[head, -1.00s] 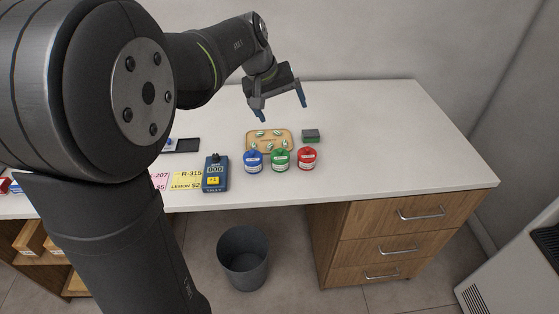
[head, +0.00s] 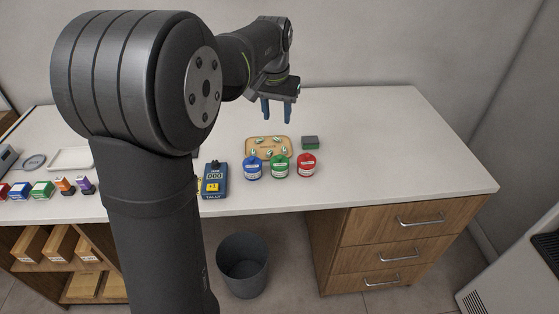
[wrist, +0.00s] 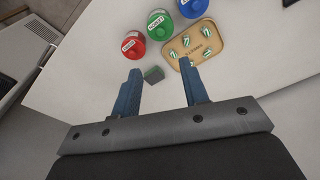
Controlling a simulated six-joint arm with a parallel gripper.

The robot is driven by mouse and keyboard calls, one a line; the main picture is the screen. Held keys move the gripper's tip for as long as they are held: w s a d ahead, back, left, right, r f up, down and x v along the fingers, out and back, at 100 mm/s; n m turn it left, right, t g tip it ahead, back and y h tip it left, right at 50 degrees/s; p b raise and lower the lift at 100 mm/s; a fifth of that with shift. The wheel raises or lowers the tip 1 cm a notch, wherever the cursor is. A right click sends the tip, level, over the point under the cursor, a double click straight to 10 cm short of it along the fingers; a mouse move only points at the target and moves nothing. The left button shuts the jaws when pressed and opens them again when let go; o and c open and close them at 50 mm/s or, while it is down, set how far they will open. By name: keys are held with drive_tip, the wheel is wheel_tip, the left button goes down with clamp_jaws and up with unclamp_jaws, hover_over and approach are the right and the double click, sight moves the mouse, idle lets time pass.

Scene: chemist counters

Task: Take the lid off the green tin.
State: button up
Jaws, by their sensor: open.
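The green tin (head: 279,168) stands upright on the counter between a blue tin (head: 252,168) and a red tin (head: 306,166), with its lid on. It also shows at the top of the wrist view (wrist: 160,24). My gripper (head: 278,117) is open and empty, above the back of the counter, behind the tins and apart from them. In the wrist view my gripper's fingers (wrist: 160,88) are spread with nothing between them near the tips but counter and a small block beyond.
A tan tray (head: 250,146) with several small green-and-white pieces lies just behind the tins. A grey-and-green block (head: 310,143) sits behind the red tin. A blue tally device (head: 214,182) stands left of the tins. The right of the counter (head: 400,140) is clear.

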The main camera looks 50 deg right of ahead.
hover_over(280, 156)
drive_tip(key=a, duration=0.1)
drive_tip(key=f, duration=1)
drive_tip(key=shift+s+a+f, duration=0.1)
drive_tip(key=shift+s+a, duration=0.1)
drive_tip(key=shift+w+d+f, duration=0.1)
drive_tip(key=shift+d+f, duration=0.1)
drive_tip(key=shift+f, duration=0.8)
drive_tip(key=shift+w+d+f, duration=0.1)
drive_tip(key=shift+d+f, duration=0.1)
drive_tip(key=shift+f, duration=0.75)
drive_tip(key=shift+w+d+f, duration=0.1)
drive_tip(key=shift+d+f, duration=0.1)
drive_tip(key=shift+f, duration=0.8)
clamp_jaws()
